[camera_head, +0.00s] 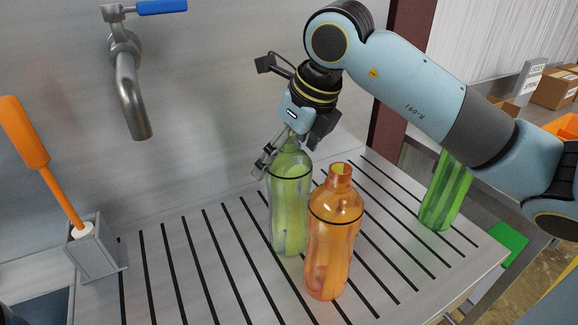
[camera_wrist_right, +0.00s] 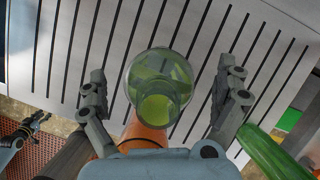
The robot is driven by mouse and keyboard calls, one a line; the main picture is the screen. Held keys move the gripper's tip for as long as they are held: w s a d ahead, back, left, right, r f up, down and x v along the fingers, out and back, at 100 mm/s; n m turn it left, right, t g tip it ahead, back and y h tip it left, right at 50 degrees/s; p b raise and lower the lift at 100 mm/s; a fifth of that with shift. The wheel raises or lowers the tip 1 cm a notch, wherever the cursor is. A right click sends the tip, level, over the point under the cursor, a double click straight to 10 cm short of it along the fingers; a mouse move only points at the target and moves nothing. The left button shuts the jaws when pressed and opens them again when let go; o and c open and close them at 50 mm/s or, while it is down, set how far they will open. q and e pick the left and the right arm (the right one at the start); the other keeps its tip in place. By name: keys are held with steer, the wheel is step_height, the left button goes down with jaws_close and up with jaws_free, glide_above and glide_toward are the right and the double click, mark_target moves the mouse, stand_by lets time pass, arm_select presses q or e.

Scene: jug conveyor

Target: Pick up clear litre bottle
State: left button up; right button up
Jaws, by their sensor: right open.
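A see-through, pale yellow-green bottle (camera_head: 291,205) stands upright on the slatted metal drainboard, with a dark ring around its shoulder. No colourless bottle shows. My right gripper (camera_head: 285,150) is open at the bottle's top, coming from above. In the right wrist view the bottle (camera_wrist_right: 158,75) lies between the two spread fingers (camera_wrist_right: 165,105), with a gap on each side. Its neck is partly hidden by the gripper in the head view. At the lower left of the wrist view is what looks like my left gripper (camera_wrist_right: 30,128), small and dark.
An orange see-through bottle (camera_head: 333,245) stands close in front of the pale bottle, overlapping it. A green striped bottle (camera_head: 445,190) stands at the drainboard's right. A tap (camera_head: 130,90) and an orange-handled brush in a grey holder (camera_head: 95,247) are left.

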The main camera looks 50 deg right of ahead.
steer(key=shift+x, duration=1.25)
steer(key=c, duration=1.4)
